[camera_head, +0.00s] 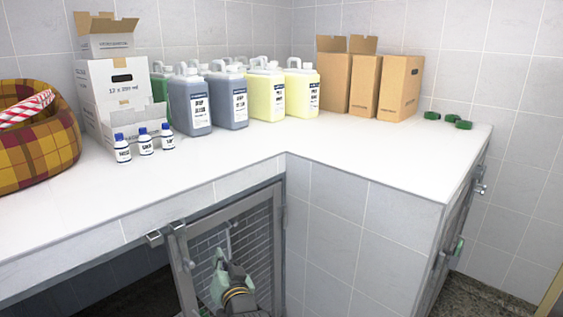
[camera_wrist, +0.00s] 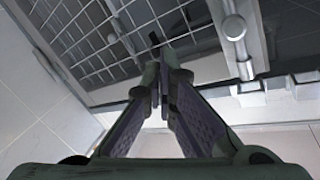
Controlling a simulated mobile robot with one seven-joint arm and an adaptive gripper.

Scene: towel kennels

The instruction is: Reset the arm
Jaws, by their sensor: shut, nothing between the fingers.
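My gripper (camera_head: 219,262) is low in the head view, in front of the wire mesh of a metal kennel gate (camera_head: 182,268). The gate stands ajar below the white counter. In the wrist view my gripper's two fingers (camera_wrist: 163,75) come together at the tips, with nothing between them. Beyond the tips the wrist view shows the mesh (camera_wrist: 110,35) and a metal latch or hinge fitting (camera_wrist: 234,35). I cannot tell whether the fingertips touch the gate.
The white counter (camera_head: 240,165) forms a corner above my gripper. It bears a plaid pet bed (camera_head: 40,150), white boxes (camera_head: 108,90), small bottles (camera_head: 145,142), several jugs (camera_head: 190,103) and brown cartons (camera_head: 400,88). A tiled wall (camera_head: 340,230) stands right of the gate.

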